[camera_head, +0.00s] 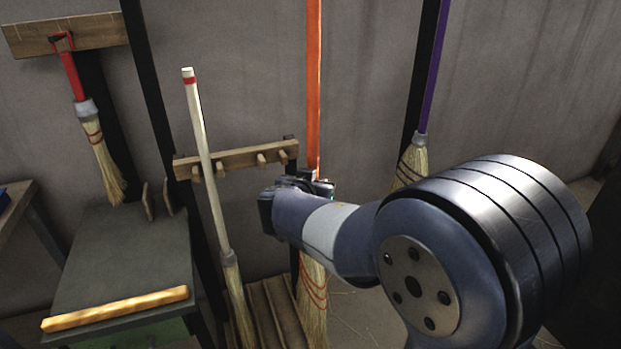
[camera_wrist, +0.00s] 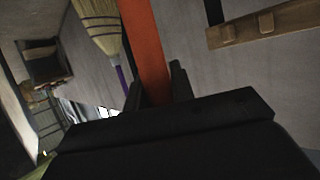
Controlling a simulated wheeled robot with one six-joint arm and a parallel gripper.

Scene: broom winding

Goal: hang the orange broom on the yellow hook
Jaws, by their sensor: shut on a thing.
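The orange broom (camera_head: 313,85) stands upright in front of the wall. Its handle runs out of the top of the head view, and its straw head (camera_head: 313,300) hangs below my arm. My gripper (camera_head: 322,186) is shut on the handle a little above the straw. In the wrist view the orange handle (camera_wrist: 148,45) passes between the dark fingers of my gripper (camera_wrist: 160,85). The top end of the broom is out of view. I see no yellow hook in either view.
A wooden peg rack (camera_head: 235,158) is left of my gripper, with a pale-handled broom (camera_head: 205,140) leaning by it. A purple-handled broom (camera_head: 431,70) is to the right. A red-handled brush (camera_head: 75,78) hangs at upper left, above a dark bench (camera_head: 125,250).

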